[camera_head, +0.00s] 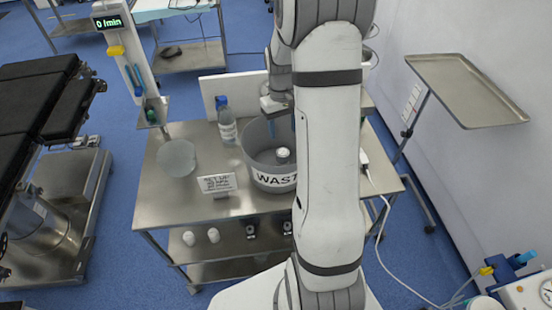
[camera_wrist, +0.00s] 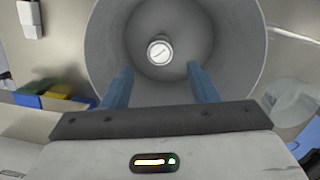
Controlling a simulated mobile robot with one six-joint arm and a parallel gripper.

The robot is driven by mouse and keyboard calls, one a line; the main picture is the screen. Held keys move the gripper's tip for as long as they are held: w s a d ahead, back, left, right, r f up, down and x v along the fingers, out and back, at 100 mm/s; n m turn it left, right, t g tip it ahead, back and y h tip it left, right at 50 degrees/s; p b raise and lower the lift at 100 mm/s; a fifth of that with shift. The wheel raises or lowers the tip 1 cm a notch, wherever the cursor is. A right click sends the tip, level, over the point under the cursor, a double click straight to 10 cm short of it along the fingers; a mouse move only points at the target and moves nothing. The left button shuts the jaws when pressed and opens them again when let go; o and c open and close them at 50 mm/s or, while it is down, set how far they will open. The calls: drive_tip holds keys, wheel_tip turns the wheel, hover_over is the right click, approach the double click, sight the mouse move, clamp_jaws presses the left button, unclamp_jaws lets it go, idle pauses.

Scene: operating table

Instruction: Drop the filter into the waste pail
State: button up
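The grey waste pail (camera_head: 256,140), lettered "WAST…" on its front, stands on the metal table; part of it is hidden behind my arm. The filter (camera_head: 283,154), a small round white piece, lies inside the pail. In the wrist view the filter (camera_wrist: 159,50) shows on the floor of the pail (camera_wrist: 105,40), clear of my fingers. My gripper (camera_wrist: 161,82) is over the pail with its two blue fingers spread wide apart and nothing between them. In the head view my gripper (camera_head: 283,127) shows at the pail's opening, partly hidden by my arm.
On the table (camera_head: 165,207), left of the pail, stand a bottle (camera_head: 227,122), a round translucent dish (camera_head: 177,158) and a printed sign (camera_head: 217,184). A metal tray on a stand (camera_head: 465,88) is at the right. The table's left front corner is bare.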

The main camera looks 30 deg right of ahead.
drive_tip(key=shift+o, duration=0.7)
wheel_tip(320, 180, up, 8)
drive_tip(key=w+b, duration=0.1)
drive_tip(key=s+a+r+t+b, duration=0.1)
drive_tip(key=s+a+r+t, duration=0.1)
drive_tip(key=s+a, duration=0.5)
drive_tip(key=s+a+r+t+b, duration=0.1)
drive_tip(key=s+a+r+t, duration=0.1)
drive_tip(key=s+a, duration=0.5)
drive_tip(key=s, duration=0.6)
drive_tip(key=shift+s+a+r+t, duration=0.3)
drive_tip(key=shift+r+t, duration=0.05)
drive_tip(key=shift+t, duration=0.05)
idle(0.8)
